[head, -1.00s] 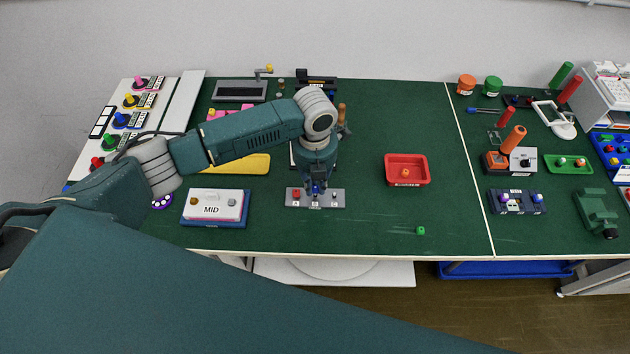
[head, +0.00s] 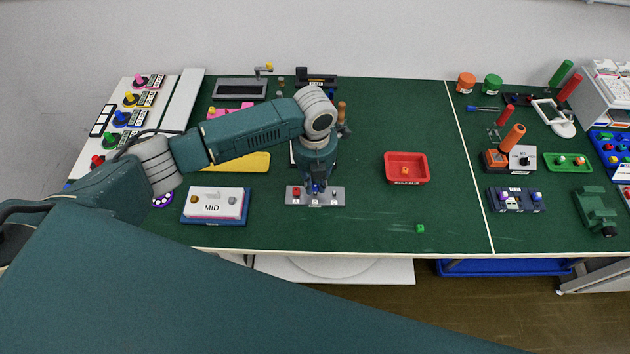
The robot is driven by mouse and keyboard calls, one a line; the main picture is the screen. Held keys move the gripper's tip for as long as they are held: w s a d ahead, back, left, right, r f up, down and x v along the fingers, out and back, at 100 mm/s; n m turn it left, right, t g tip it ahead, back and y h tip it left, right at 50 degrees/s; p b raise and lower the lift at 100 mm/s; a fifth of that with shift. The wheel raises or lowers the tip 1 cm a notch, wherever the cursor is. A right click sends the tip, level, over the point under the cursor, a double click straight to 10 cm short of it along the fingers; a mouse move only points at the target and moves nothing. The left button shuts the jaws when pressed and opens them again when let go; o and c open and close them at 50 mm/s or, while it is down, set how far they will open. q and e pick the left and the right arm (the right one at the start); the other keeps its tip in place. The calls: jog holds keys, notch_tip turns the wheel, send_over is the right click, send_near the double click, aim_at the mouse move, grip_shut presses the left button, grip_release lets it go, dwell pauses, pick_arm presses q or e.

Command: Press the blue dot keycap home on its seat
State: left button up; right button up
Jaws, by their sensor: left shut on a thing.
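A grey keypad base (head: 330,203) with a row of seats lies near the front middle of the green bench. A red keycap (head: 296,192) sits on its left seat. My left gripper (head: 317,190) points straight down over the middle seat and is shut on a small blue keycap (head: 316,189), most of which its fingers hide. I cannot tell whether the keycap is fully down on the seat. The right seat (head: 335,194) shows a small grey peg with no cap. My right gripper is not in view.
A red tray (head: 421,179) with an orange keycap (head: 405,171) stands right of the base. A green keycap (head: 420,228) lies near the front edge. The MID box (head: 212,209) is at the left. Bench between the base and red tray is clear.

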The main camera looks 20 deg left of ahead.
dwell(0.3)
pick_arm(q)
jog(key=shift+p, duration=0.5)
dwell(0.5)
jog(key=shift+f+b, duration=0.6)
jog(key=shift+f, duration=0.35)
jog(key=shift+r, duration=0.1)
jog(key=shift+r+p, duration=0.55)
jog(key=shift+p, duration=0.15)
jog(key=shift+p, duration=0.5)
dwell(1.4)
jog(key=shift+f+b, duration=0.4)
jog(key=shift+f, duration=0.25)
jog(key=o, duration=0.8)
